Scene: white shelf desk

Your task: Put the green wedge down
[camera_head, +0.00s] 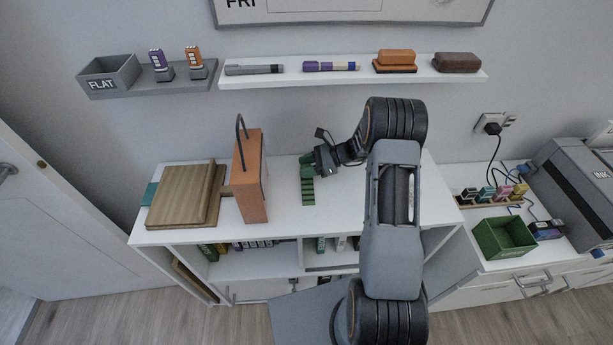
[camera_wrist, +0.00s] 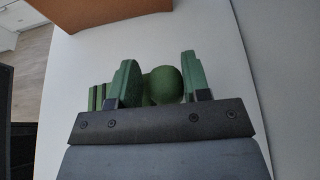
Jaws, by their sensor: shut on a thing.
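The green wedge (camera_head: 308,190) is a ridged, stepped green piece over the white desk top, right of the orange box. My gripper (camera_head: 307,165) is at its far end and shut on it. In the wrist view the gripper's two green fingers (camera_wrist: 158,82) stand on either side of a rounded green knob of the wedge (camera_wrist: 166,86). Part of its ridged body shows left of the left finger; the rest is hidden. I cannot tell whether the wedge touches the desk.
The white desk top (camera_head: 340,205) is bare around the wedge. An orange box with a dark handle (camera_head: 250,180) stands to the left, beside wooden boards (camera_head: 182,195). Wall shelves (camera_head: 350,78) hold small items behind. A green bin (camera_head: 503,238) is at right.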

